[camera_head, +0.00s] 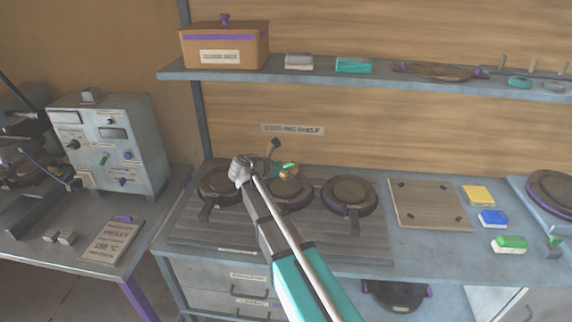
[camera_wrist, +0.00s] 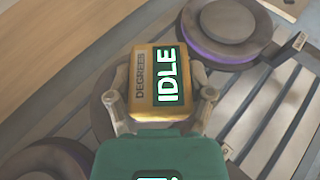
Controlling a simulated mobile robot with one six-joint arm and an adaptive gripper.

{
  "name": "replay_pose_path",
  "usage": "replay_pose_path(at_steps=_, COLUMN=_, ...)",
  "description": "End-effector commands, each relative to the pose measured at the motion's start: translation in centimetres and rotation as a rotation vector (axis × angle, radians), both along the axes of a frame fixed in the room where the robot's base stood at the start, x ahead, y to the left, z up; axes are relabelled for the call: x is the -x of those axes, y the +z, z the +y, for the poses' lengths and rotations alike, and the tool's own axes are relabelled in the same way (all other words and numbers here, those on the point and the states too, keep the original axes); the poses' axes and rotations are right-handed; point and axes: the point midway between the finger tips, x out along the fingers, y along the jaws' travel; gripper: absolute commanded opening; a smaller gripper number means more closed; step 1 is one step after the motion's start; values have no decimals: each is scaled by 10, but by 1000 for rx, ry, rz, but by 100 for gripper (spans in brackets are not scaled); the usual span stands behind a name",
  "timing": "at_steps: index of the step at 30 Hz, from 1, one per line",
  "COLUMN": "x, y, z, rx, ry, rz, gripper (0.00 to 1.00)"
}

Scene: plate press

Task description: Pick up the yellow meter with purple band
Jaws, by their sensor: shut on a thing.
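The yellow meter (camera_wrist: 143,100) is a small block marked DEGREES, with a dark green screen reading IDLE, in the middle of the wrist view. My gripper (camera_wrist: 161,104) is shut on it, with one finger against each side. In the head view the meter (camera_head: 290,175) is small, above or at the middle round plate, partly behind my gripper (camera_head: 275,162). I cannot tell whether it touches the surface beneath.
Round dark plates (camera_head: 349,194) stand on the slatted bench around my gripper. A wooden board (camera_head: 428,204) and yellow (camera_head: 478,195), blue (camera_head: 493,218) and green (camera_head: 510,244) blocks lie to the right. A shelf (camera_head: 400,82) runs above, and a control box (camera_head: 108,143) stands left.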

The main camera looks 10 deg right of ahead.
Motion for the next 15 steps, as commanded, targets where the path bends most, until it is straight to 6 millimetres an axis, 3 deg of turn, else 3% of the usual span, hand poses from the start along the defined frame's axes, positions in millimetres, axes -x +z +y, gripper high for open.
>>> replay_pose_path(at_steps=1, x=8, y=13, z=0, rx=1, ry=0, rz=0, gripper=11)
replay_pose_path(at_steps=4, x=18, y=25, z=0, rx=1, ry=0, rz=0, gripper=11)
replay_pose_path(at_steps=15, x=85, y=54, z=-1, rx=1, ry=0, rz=0, gripper=11)
